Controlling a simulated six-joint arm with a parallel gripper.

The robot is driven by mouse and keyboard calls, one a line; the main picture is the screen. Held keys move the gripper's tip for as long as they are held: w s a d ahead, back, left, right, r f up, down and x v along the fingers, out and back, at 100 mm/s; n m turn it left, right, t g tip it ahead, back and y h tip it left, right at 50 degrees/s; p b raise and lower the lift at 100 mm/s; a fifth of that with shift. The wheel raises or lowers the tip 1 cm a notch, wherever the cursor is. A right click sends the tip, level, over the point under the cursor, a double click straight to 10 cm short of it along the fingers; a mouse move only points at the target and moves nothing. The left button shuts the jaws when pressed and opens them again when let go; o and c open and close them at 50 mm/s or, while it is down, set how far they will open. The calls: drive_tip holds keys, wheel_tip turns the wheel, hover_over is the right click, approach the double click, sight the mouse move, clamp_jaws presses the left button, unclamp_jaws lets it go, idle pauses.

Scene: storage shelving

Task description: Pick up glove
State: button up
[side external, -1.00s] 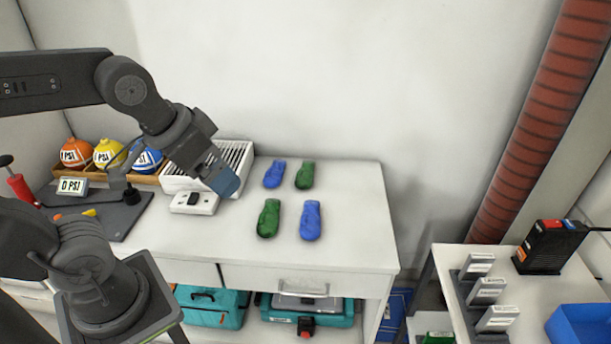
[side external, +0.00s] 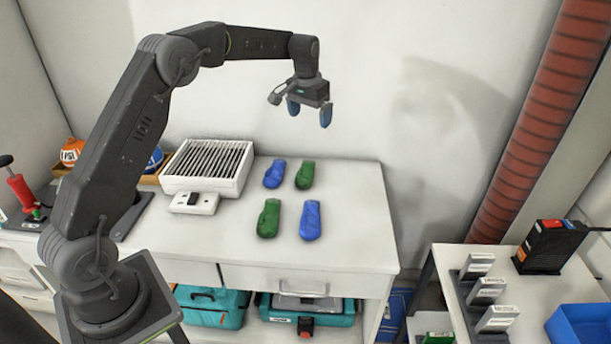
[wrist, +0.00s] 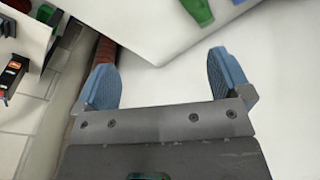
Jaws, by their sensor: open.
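Several gloves lie flat on the white table (side external: 350,220). A blue glove (side external: 275,174) and a green glove (side external: 305,175) are in the back row. A green glove (side external: 268,218) and a blue glove (side external: 310,220) are in the front row. My gripper (side external: 310,112) is open and empty, well above the table behind the back row, with its blue fingers pointing down. In the wrist view my gripper (wrist: 165,85) shows its two fingers apart with nothing between them. Parts of a green glove (wrist: 197,10) and a blue glove (wrist: 238,2) show at the top edge.
A white slotted rack (side external: 208,165) and a white switch box (side external: 194,202) stand left of the gloves. A side table at right holds a black device (side external: 545,247) and a blue bin (side external: 585,325). A red duct (side external: 535,130) rises at right. The tabletop around the gloves is clear.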

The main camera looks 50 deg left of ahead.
drive_tip(key=w+a+f+g, duration=0.1)
drive_tip(key=w+a+f, duration=0.1)
drive_tip(key=a+f, duration=0.35)
drive_tip(key=w+a+f, duration=0.2)
drive_tip(key=f, duration=0.6)
hover_over(300, 180)
drive_tip(key=shift+n, duration=0.3)
drive_tip(key=f, duration=0.9)
drive_tip(key=shift+w+d, duration=0.15)
drive_tip(key=shift+d, duration=0.15)
drive_tip(key=shift+a+f, duration=0.15)
drive_tip(key=shift+f, duration=1.35)
drive_tip(key=shift+a+f, duration=0.1)
drive_tip(key=shift+f, duration=1.35)
drive_tip(key=shift+c, duration=0.2)
drive_tip(key=c, duration=1)
drive_tip(key=shift+o, duration=0.2)
drive_tip(key=shift+r, duration=0.1)
